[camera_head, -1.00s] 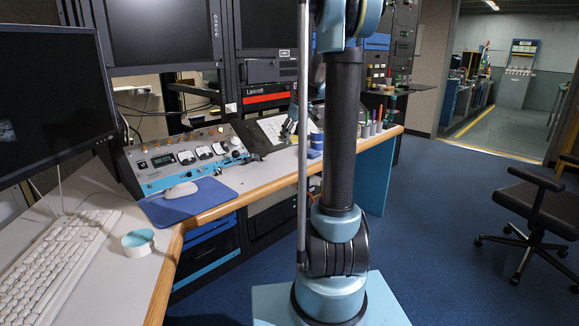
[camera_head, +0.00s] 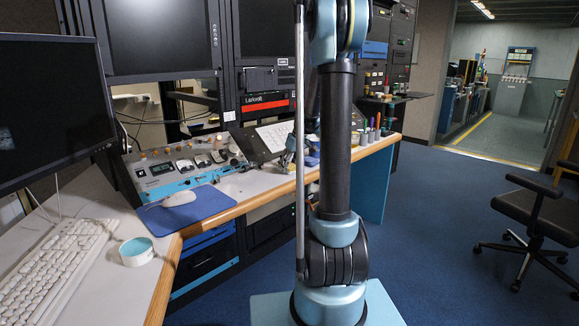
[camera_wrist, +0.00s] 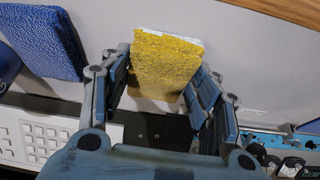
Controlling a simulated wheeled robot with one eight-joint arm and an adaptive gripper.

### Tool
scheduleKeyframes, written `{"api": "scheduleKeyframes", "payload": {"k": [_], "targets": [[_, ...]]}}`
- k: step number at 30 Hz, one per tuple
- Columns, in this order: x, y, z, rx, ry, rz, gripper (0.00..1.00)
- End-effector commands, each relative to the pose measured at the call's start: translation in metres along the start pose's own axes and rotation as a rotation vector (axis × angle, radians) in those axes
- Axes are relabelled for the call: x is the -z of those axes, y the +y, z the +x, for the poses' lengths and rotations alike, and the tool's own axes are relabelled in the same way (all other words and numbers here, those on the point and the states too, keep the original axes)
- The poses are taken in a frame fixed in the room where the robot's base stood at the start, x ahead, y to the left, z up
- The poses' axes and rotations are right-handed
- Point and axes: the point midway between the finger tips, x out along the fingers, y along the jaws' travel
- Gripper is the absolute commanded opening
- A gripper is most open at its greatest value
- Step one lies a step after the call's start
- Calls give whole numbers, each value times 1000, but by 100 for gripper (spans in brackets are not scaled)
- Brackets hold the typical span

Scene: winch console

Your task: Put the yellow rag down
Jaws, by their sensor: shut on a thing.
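The yellow rag (camera_wrist: 165,62) shows in the wrist view as a thick, rough-textured block with a pale edge. My gripper (camera_wrist: 164,72) is shut on it, with one finger on each side. The rag is over the pale desk top (camera_wrist: 225,40); I cannot tell whether it touches the desk. In the head view my gripper (camera_head: 288,157) is small, beside the console and partly behind my arm, and the rag cannot be made out there.
A blue rag-like block (camera_wrist: 42,44) lies left of the yellow rag in the wrist view. A white keypad (camera_wrist: 45,138) and console controls (camera_wrist: 290,165) border the desk strip. In the head view a mouse (camera_head: 180,198) and tape roll (camera_head: 136,251) are on the desk.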

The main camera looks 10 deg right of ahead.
Motion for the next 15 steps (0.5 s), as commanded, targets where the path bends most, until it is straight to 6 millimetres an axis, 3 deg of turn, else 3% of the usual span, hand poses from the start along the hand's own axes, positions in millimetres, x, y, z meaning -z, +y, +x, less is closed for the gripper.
{"api": "scheduleKeyframes", "payload": {"k": [13,14,15], "targets": [[-2,0,5,0,0,1,34],[-2,0,6,0,0,1,58],[-2,0,5,0,0,1,67]]}}
